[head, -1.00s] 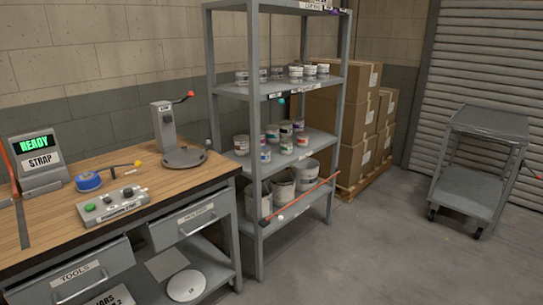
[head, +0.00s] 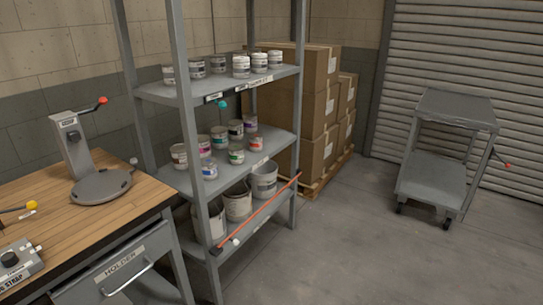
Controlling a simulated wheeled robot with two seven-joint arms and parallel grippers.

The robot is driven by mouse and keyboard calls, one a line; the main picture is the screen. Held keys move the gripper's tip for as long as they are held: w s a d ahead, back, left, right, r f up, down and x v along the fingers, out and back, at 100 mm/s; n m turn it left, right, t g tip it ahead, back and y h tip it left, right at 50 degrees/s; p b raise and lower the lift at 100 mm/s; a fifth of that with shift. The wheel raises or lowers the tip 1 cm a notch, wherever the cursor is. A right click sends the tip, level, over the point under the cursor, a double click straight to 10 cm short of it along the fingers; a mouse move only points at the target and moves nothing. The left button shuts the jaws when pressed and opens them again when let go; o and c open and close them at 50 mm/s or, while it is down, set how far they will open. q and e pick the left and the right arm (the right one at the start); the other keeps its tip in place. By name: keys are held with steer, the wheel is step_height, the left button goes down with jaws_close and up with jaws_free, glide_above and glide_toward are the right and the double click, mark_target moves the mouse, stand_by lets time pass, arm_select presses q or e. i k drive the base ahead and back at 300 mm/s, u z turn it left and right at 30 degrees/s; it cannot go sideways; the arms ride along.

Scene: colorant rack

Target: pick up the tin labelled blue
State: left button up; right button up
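Several small tins with coloured labels stand on the middle shelf of the grey rack (head: 176,176). The tin with a blue-looking label (head: 209,170) is at the front left of this group, upright near the shelf's front edge. Its lettering is too small to read. A tin with a dark red label (head: 179,156) stands left of it, a magenta-labelled tin (head: 204,146) behind it, and a green-labelled tin (head: 236,155) to its right. Neither of my grippers shows in the head view.
A wooden bench (head: 120,212) with a round-based stand (head: 101,186) is at left. White tins (head: 241,67) fill the upper shelf and buckets (head: 238,203) the bottom, behind an orange-red bar (head: 265,208). Boxes (head: 318,105) and a grey cart (head: 432,180) stand beyond. The right floor is clear.

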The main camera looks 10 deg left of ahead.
mark_target(209, 164)
steer(key=u, duration=0.05)
steer(key=i, duration=1.2)
steer(key=u, duration=0.55)
